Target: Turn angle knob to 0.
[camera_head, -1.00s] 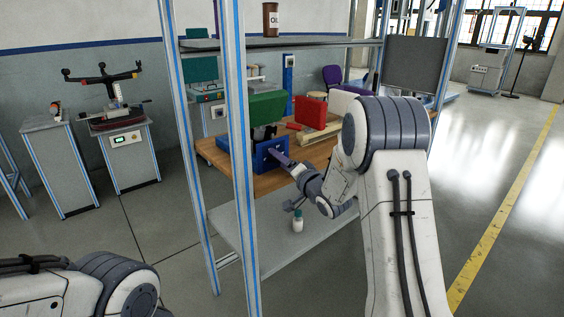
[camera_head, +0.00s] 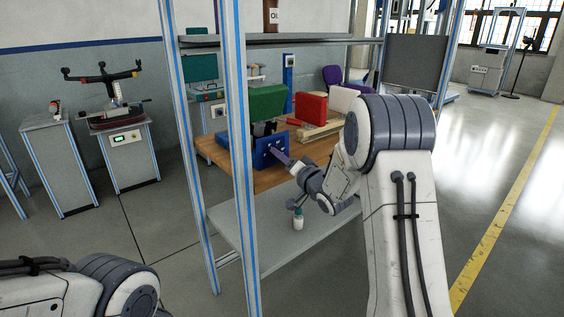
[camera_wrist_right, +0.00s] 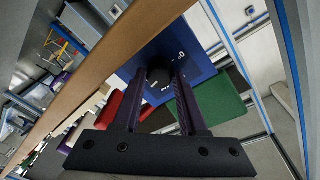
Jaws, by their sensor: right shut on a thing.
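The blue box (camera_head: 262,160) with white markings stands at the front edge of the wooden workbench top. In the right wrist view, its blue face (camera_wrist_right: 190,58) bears a "0" mark and a round black knob (camera_wrist_right: 158,73). My right gripper (camera_head: 281,157) reaches the front of this box from the right. In the right wrist view, the two purple fingers of the right gripper (camera_wrist_right: 170,82) are shut on the black knob, one on each side. The fingers hide part of the knob, and I cannot read its setting. My left gripper is out of view.
On the wooden top (camera_head: 278,178) are a green seat-like panel (camera_head: 268,103), a red one (camera_head: 311,107) and a white one (camera_head: 342,100). A shelf post (camera_head: 238,150) stands left of the box. A small white bottle (camera_head: 298,220) stands on the lower shelf.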

